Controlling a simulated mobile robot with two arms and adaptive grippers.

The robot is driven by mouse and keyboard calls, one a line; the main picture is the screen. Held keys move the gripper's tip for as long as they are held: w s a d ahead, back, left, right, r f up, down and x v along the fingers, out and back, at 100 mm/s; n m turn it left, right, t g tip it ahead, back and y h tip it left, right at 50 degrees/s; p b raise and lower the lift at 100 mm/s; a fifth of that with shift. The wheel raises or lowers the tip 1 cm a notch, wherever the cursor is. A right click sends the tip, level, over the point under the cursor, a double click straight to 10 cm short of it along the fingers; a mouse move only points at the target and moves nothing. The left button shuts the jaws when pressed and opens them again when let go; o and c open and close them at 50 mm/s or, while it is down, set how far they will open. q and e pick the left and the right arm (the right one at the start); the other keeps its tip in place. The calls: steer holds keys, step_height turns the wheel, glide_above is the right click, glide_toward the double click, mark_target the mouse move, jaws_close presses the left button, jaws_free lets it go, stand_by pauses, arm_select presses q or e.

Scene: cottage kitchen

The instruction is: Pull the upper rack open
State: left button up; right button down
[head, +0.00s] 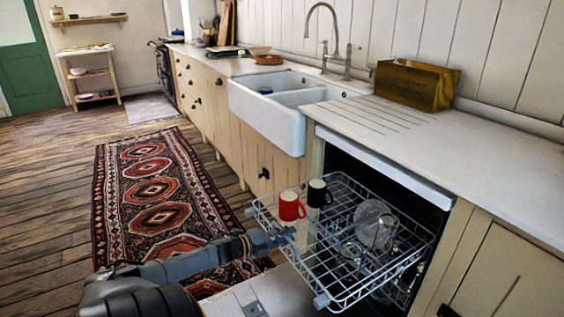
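The upper rack (335,291), a white wire basket, stands well out of the dishwasher under the counter in the head view. A red mug (290,207), a black mug (318,194) and clear glassware (375,226) are in it. My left gripper (288,234) is at the rack's front edge, on its left side in the picture. It looks in contact with the wire there, but its fingers are too small to tell whether they are closed on it. My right gripper is not in view.
The dishwasher door (262,297) is folded down below the rack. The counter (460,150) runs above, with a white sink (268,112) and a brown box (417,85). A patterned rug (152,190) lies on the open wooden floor at left.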

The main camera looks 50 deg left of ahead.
arm_select(q)
steer(key=v, duration=1.2)
stand_by(0.4)
